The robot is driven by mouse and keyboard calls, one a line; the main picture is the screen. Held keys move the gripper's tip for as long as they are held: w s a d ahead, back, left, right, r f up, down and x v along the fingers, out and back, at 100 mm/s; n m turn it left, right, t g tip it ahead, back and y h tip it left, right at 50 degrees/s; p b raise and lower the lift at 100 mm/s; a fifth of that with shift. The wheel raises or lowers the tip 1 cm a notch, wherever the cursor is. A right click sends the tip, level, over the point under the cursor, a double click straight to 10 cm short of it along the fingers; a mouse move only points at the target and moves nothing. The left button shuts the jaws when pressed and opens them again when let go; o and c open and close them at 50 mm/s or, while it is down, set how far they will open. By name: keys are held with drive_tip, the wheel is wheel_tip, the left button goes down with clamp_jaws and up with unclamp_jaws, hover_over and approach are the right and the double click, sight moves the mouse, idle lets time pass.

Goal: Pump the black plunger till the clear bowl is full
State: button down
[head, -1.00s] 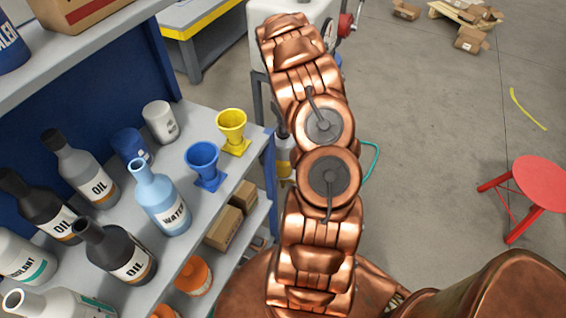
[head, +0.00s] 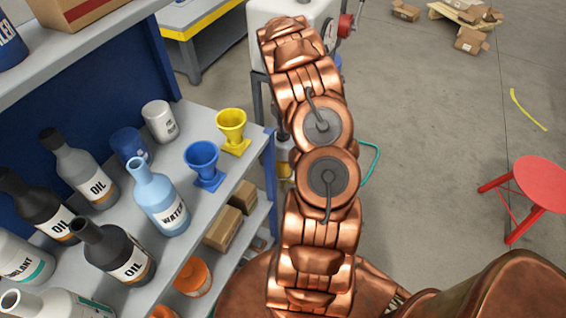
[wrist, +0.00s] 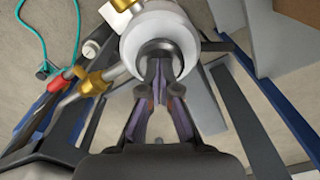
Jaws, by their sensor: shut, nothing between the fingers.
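In the wrist view a white round pump head (wrist: 128,50) has a dark round top, the black plunger (wrist: 160,47), at its centre. My gripper (wrist: 160,68) is shut and empty, its fingertips right over the plunger's near edge. I cannot tell whether they touch it. I cannot make out the clear bowl or its level. In the head view my copper arm hides the gripper and the plunger.
Brass fittings (wrist: 95,85), a red-ended pipe (wrist: 60,82) and a teal hose (wrist: 40,42) lie left of the pump head. In the head view a shelf with bottles (head: 160,200) and funnels (head: 203,163) stands left; a red stool (head: 540,182) stands right on open floor.

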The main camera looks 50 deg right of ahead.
drive_tip(key=shift+r, duration=1.7)
drive_tip(key=shift+r, duration=3)
